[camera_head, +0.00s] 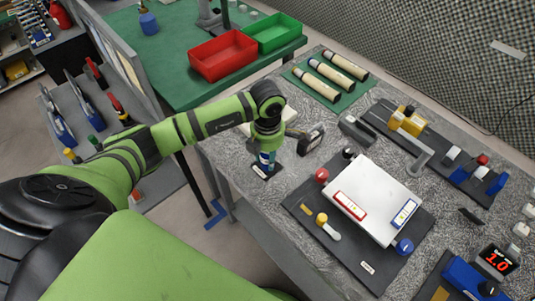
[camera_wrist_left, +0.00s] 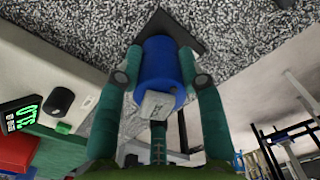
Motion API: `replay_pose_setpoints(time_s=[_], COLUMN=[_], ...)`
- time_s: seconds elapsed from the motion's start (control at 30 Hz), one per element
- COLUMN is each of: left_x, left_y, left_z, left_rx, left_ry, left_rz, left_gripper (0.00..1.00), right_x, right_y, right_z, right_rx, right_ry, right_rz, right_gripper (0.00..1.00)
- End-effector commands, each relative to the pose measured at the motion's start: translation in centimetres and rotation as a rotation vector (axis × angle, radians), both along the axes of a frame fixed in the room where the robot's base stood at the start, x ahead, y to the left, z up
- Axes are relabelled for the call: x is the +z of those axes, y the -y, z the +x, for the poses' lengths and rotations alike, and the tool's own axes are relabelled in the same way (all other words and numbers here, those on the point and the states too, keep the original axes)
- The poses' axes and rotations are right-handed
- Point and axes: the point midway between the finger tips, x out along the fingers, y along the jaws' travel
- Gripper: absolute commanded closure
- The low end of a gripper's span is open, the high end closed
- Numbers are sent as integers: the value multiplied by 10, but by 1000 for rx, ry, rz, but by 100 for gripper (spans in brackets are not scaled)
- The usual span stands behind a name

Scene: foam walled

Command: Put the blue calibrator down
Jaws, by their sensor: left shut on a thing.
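The blue calibrator (camera_wrist_left: 158,62) is a blue cylinder with a pale grey labelled block on its near side in the left wrist view. My left gripper (camera_wrist_left: 160,72) is shut on it, with one green finger on each side. In the head view the gripper (camera_head: 267,150) points down near the left edge of the grey speckled bench, and the calibrator (camera_head: 264,158) shows partly between its fingers. A small dark pad (camera_head: 266,173) lies right under it, and whether the calibrator touches the pad cannot be told. My right gripper is not in view.
A dark board with a white panel (camera_head: 378,197) and coloured knobs lies to the right. A grey-black device (camera_head: 311,140) stands close by. Cream cylinders (camera_head: 327,74) lie on a green mat behind. Red (camera_head: 222,56) and green (camera_head: 273,33) bins stand on the green table.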

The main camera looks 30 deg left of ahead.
Motion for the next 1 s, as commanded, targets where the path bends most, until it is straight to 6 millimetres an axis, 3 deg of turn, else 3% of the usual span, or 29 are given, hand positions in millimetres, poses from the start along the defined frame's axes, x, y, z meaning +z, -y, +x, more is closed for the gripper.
replay_pose_setpoints(time_s=[0.07, 0.1, 0.13, 0.6, 1.0], left_x=[-4, -2, -2, 7, 88], left_y=[0, 0, 0, 0, 0], left_z=[0, 0, 0, 1, 2], left_rx=[0, 0, 0, 0, -1], left_ry=[1, 0, 0, 4, 7], left_rz=[1, 0, 0, -1, -1], left_gripper=[94, 45, 38, 38, 38], right_x=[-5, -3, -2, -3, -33], right_y=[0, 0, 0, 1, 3], right_z=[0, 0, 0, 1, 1], right_rx=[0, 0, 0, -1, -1], right_ry=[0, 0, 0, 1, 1], right_rz=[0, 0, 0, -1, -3], right_gripper=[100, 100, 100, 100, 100])
